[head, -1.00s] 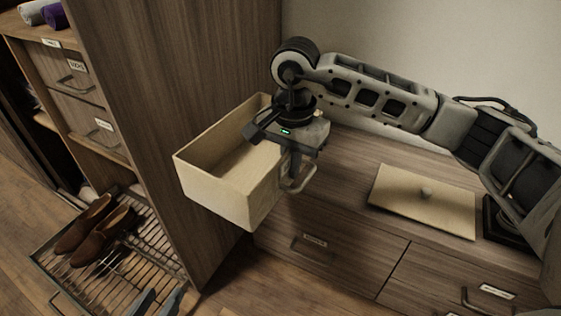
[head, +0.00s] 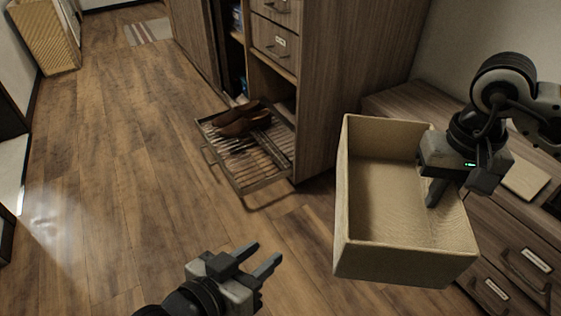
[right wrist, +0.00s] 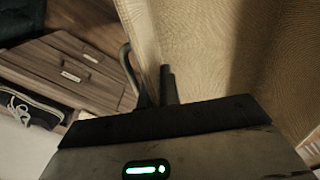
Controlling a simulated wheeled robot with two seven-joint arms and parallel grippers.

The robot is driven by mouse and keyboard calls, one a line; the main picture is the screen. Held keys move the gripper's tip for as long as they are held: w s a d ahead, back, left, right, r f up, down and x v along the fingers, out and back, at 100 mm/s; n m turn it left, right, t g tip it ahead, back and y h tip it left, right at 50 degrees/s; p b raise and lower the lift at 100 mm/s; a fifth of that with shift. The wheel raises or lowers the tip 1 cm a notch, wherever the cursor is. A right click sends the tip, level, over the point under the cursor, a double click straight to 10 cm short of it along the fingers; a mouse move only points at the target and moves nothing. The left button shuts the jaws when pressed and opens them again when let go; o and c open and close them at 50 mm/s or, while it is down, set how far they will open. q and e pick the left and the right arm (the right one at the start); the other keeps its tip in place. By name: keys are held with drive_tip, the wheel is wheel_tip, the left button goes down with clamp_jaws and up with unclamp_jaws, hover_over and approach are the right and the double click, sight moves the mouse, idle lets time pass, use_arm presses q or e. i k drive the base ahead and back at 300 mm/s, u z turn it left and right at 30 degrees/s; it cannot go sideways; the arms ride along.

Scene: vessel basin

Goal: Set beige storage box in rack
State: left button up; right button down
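The beige storage box (head: 405,258) is an open-topped box held in the air at the right of the head view, over the floor in front of the cabinets. My right gripper (head: 438,192) is shut on its right wall, with one finger showing inside the box. My left gripper (head: 264,257) is open and empty at the bottom.
The tall wooden cabinet (head: 345,75) rises behind the box. A low drawer unit (head: 525,245) with a beige lid (head: 527,175) on top stands at the right, close to the box. A woven basket (head: 45,38) is far left. The wooden floor (head: 120,150) is clear at left.

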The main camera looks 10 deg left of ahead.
sight(257, 162)
drive_tip(key=u, duration=1.6)
drive_tip(key=i, duration=1.25)
drive_tip(key=z, duration=0.5)
drive_tip(key=i, duration=1.2)
drive_tip(key=z, duration=0.3)
